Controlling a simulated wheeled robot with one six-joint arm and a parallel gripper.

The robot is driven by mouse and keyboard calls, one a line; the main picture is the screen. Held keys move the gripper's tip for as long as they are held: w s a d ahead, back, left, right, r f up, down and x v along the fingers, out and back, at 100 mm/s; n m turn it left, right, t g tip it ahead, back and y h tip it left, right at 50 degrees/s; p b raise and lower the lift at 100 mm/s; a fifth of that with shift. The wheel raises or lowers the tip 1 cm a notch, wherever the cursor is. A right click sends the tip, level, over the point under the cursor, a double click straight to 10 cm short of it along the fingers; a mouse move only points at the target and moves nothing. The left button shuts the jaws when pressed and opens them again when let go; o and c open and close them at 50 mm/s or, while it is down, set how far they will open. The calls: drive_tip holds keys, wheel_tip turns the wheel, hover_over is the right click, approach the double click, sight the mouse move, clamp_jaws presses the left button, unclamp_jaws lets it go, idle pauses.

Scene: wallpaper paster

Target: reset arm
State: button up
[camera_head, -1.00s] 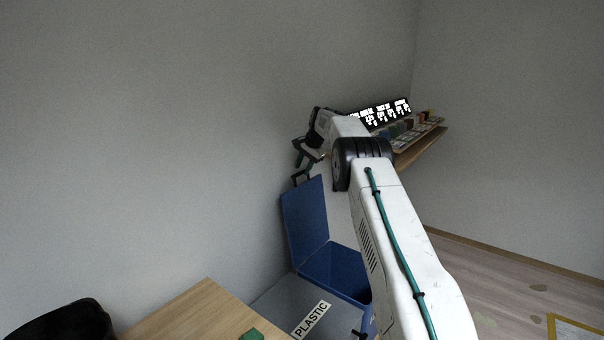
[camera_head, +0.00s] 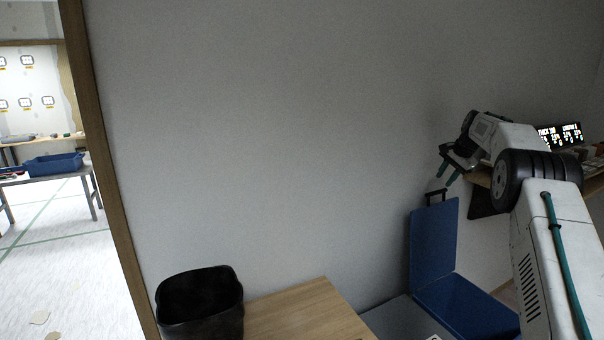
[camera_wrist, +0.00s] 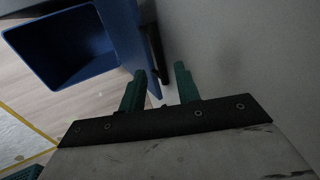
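My gripper (camera_head: 446,175) is raised above a blue bin in the head view, near the wall. Its two green fingers stand apart with nothing between them in the wrist view (camera_wrist: 158,85). The gripper is open and empty. My white arm reaches up along the right side of the head view. Past the fingertips, the wrist view shows the wall and the edge of the bin's raised lid.
The blue bin (camera_head: 478,308) stands open with its lid (camera_head: 433,250) up by the wall. A wooden table (camera_head: 300,312) and a black container (camera_head: 200,303) are left of it. A shelf with a lit display (camera_head: 560,135) is behind my arm. A doorway opens at far left.

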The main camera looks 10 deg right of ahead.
drive_tip(key=s+a+r+n+g, duration=0.1)
drive_tip(key=s+a+r+n, duration=0.1)
drive_tip(key=s+a+r, duration=0.55)
drive_tip(key=s+a+r+n, duration=0.3)
drive_tip(key=s+a+r, duration=0.1)
drive_tip(key=s+a, duration=0.55)
drive_tip(key=s+a+r+n+g, duration=0.1)
drive_tip(key=s+a+r+n, duration=0.1)
drive_tip(key=s+a+r, duration=0.55)
drive_tip(key=s+a+f+n, duration=0.2)
drive_tip(key=s+a, duration=0.1)
drive_tip(key=s, duration=0.6)
drive_tip(key=s+a+f+n, duration=0.15)
drive_tip(key=s+a, duration=0.25)
drive_tip(key=s, duration=0.6)
drive_tip(key=s+a+f+n, duration=0.1)
drive_tip(key=s+f, duration=0.4)
drive_tip(key=s, duration=0.4)
drive_tip(key=s+a+f+n+g+h, duration=0.1)
drive_tip(key=s+f+n, duration=0.1)
drive_tip(key=s+f, duration=0.4)
drive_tip(key=s, duration=0.3)
drive_tip(key=shift+a+f, duration=0.25)
drive_tip(key=shift+a, duration=0.05)
